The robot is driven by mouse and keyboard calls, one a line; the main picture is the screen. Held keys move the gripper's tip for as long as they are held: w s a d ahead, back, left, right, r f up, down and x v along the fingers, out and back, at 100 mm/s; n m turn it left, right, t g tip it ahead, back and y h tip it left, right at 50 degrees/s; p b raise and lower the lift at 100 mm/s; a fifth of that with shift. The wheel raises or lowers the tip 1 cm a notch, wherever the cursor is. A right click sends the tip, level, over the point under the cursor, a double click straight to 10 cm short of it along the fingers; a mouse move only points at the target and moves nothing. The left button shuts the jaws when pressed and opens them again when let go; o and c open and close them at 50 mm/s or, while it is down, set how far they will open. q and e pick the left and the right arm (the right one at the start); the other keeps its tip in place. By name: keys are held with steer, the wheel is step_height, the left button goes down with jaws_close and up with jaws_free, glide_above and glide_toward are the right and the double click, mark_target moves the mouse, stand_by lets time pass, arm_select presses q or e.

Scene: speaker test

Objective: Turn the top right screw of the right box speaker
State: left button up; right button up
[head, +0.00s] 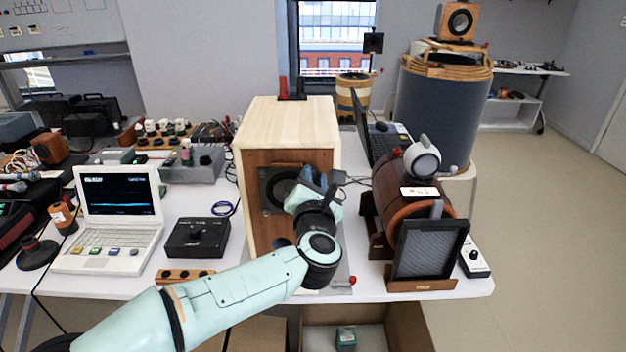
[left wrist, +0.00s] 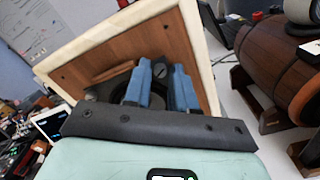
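A wooden box speaker (head: 290,115) stands upright mid-table, with a pale shell, a brown front panel and a dark round driver. In the left wrist view its brown panel (left wrist: 190,55) shows tilted, with small dark screw-like dots near two corners. My left gripper (head: 322,183) is in front of the panel's right part, by the driver. Its blue fingers (left wrist: 160,82) stand apart, and a small grey round part shows between their tips; contact is unclear. They partly hide the driver and the panel's right side. My right gripper is not in view.
A brown barrel-shaped speaker (head: 392,190) and a framed dark panel (head: 428,255) stand close on the right. A black control box (head: 197,237) and a white laptop (head: 110,225) are on the left. A small box speaker (head: 456,22) sits high on a blue drum.

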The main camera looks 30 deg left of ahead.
arm_select(q)
jaws_close()
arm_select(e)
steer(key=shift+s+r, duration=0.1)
arm_select(q)
steer(key=shift+m+p, duration=1.7)
steer(key=shift+m, duration=1.7)
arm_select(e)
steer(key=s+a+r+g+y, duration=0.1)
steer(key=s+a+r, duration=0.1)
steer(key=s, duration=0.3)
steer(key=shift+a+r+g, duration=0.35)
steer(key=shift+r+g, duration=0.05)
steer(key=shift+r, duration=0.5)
arm_select(q)
jaws_free()
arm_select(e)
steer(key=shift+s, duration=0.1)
